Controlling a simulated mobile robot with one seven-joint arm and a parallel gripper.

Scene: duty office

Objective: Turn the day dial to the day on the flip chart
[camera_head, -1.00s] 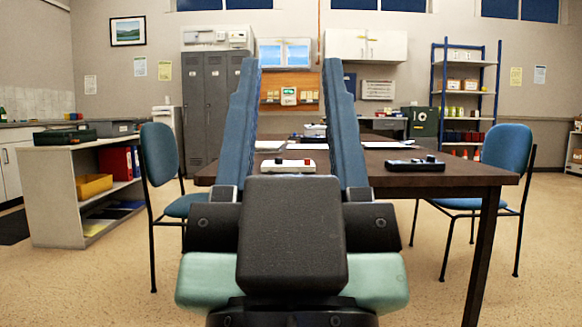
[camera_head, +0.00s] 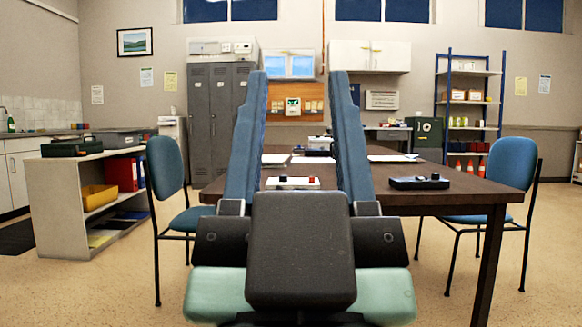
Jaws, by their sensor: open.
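My gripper (camera_head: 299,74) points away from me over the near side of the dark brown table (camera_head: 460,200), its two long blue fingers wide apart with nothing between them. A white box with a dark knob and a red button (camera_head: 292,183) lies on the table, seen between the fingers. A black box with a knob (camera_head: 419,183) lies on the table to the right. A dark and white device (camera_head: 319,146) stands farther back. I cannot tell which of these, if any, carries the day dial. No flip chart can be made out.
Blue chairs stand left (camera_head: 166,170) and right (camera_head: 511,160) of the table. A low shelf unit (camera_head: 60,205) with binders is at left. Grey lockers (camera_head: 211,120), a wall board (camera_head: 284,116), a safe (camera_head: 426,134) and a blue rack (camera_head: 440,110) are behind. Papers lie on the table.

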